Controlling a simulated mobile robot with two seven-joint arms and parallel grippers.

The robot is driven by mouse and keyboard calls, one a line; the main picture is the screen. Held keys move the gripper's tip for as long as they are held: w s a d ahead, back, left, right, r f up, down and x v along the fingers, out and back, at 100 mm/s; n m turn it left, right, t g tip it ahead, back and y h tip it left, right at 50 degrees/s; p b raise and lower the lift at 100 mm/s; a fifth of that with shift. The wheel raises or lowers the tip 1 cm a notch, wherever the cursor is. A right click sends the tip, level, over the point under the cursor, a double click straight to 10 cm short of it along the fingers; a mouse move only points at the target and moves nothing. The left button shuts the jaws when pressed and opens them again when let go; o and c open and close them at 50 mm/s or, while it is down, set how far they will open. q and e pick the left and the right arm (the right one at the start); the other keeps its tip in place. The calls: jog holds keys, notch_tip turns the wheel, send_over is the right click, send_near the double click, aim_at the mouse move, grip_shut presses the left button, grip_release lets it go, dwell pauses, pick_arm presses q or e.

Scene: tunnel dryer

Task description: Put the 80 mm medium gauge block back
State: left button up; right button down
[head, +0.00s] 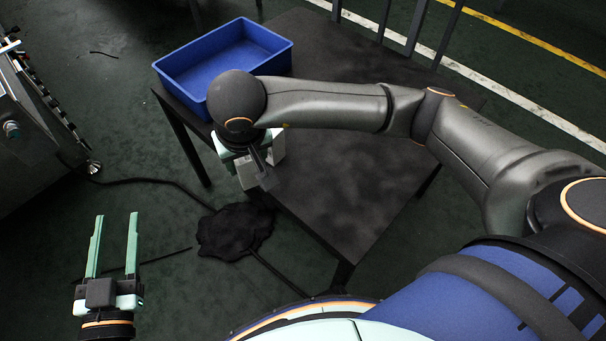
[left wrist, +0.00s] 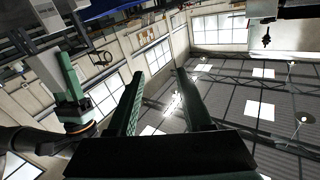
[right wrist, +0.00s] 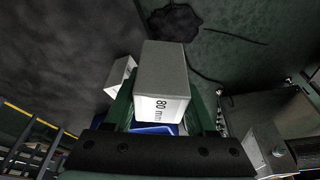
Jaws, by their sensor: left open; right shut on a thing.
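The 80 mm gauge block is a grey, box-shaped block (right wrist: 162,80) with "80 mm" printed on its white end in the right wrist view. My right gripper (head: 256,172) is shut on it, with green fingers on both sides. In the head view the gripper is at the table's left edge, and the block is hard to tell from the fingers. A smaller whitish block-like thing (right wrist: 118,73) shows beside the left finger in the right wrist view. My left gripper (head: 115,216) is open and empty over the floor, left of the table.
A blue bin (head: 278,52) stands at the far left corner of the dark table (head: 335,185); its visible inside is empty. The table's middle is bare. A metal machine (head: 30,125) stands at left. A dark patch (head: 233,231) and cables lie on the floor.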

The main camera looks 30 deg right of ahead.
jog(key=d+f, duration=0.2)
jog(key=d, duration=0.1)
jog(key=w+d+f+b, duration=0.1)
jog(key=d+f, duration=0.2)
jog(key=d, duration=0.1)
jog(key=d+f+b, duration=0.1)
jog(key=d+f, duration=0.1)
jog(key=d, duration=0.2)
jog(key=shift+w+f, duration=0.3)
jog(key=shift+f, duration=0.05)
jog(key=shift+d+f, duration=0.3)
jog(key=shift+f, duration=0.1)
jog(key=f, duration=0.2)
jog(key=f+b, duration=0.1)
jog(key=shift+w+d+f, duration=0.1)
jog(key=shift+d+f, duration=0.1)
jog(key=shift+d, duration=0.05)
pick_arm(q)
jog(key=s+r+m+t+h, duration=0.2)
jog(key=s+r+m+h, duration=0.1)
jog(key=r, duration=0.5)
jog(key=s+d+r+m+t+h, duration=0.1)
jog(key=s+r+m+t+h, duration=0.1)
jog(key=r+h, duration=0.3)
notch_tip(320, 180, up, 3)
jog(key=shift+s+d+r+m+t, duration=0.15)
jog(key=shift+s+d+m+t, duration=0.15)
jog(key=shift+s+m, duration=0.4)
pick_arm(e)
jog(key=shift+f, duration=0.1)
